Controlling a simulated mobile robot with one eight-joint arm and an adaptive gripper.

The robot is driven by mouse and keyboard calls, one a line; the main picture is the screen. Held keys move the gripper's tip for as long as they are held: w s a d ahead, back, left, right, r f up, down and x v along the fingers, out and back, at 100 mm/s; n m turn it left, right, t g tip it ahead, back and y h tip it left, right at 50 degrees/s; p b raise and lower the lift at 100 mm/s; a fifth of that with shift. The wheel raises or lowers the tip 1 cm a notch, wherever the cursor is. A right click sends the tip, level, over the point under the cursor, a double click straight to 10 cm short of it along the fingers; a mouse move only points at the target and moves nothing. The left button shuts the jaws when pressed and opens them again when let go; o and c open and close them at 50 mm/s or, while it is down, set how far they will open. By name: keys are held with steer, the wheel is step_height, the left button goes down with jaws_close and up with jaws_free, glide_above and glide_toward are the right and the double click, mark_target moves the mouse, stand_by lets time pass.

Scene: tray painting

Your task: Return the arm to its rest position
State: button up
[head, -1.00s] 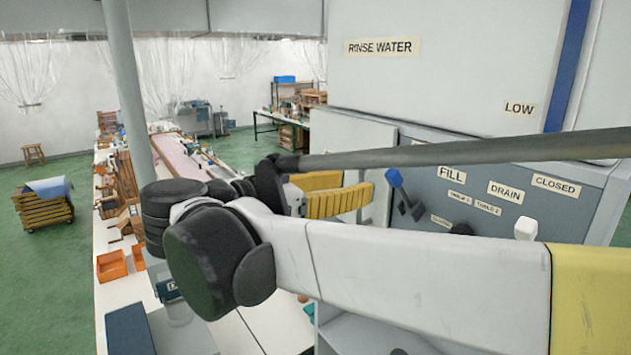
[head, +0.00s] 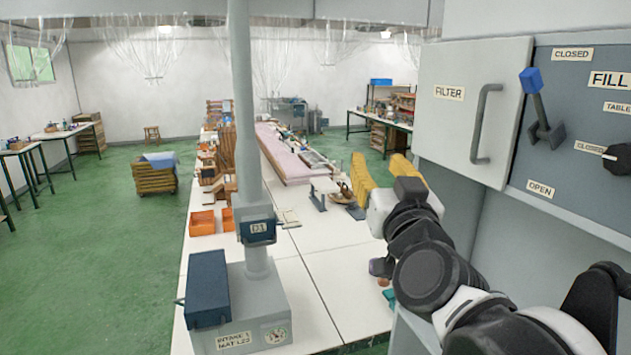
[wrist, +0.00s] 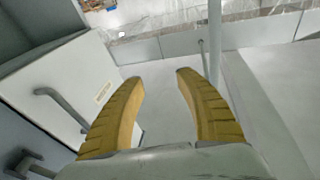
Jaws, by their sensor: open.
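My gripper (head: 385,175) has two yellow fingers, spread apart and empty. In the head view it is at the right of the middle, in front of the grey cabinet's left edge, with my dark and white arm folded behind it. In the wrist view the open gripper (wrist: 160,85) shows nothing between its fingers. The white filter door (head: 450,125) with its grey handle is close to the right of the gripper in the head view, and the door (wrist: 75,85) is at the left in the wrist view. Whether anything touches is hard to tell.
A grey post (head: 246,110) rises from a grey base box (head: 270,305) on the long white table (head: 345,290). A blue lever (head: 535,95) and a black knob (head: 618,160) stick out from the panel at right. Green floor (head: 90,260) is clear at left.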

steer(key=s+d+f+n+g+y+b, duration=0.1)
steer(key=s+f+g+b, duration=0.3)
steer(key=f, duration=1)
steer(key=s+f+n+g+b, duration=0.1)
steer(key=s+f+g+b, duration=0.3)
steer(key=f, duration=1.1)
steer(key=s+d+f+g+b, duration=0.1)
steer(key=s+d+f, duration=0.1)
steer(key=f, duration=0.3)
steer(key=s+d+f+m+g+h+b, duration=0.1)
steer(key=s+d+f+g, duration=0.1)
steer(key=s+f, duration=0.3)
steer(key=s+d+f+m+g+h+b, duration=0.1)
steer(key=s+d+f+g+b, duration=0.1)
steer(key=f, duration=0.4)
steer(key=shift+s+d+f, duration=0.15)
steer(key=shift+s+d, duration=0.5)
steer(key=shift+d, duration=0.1)
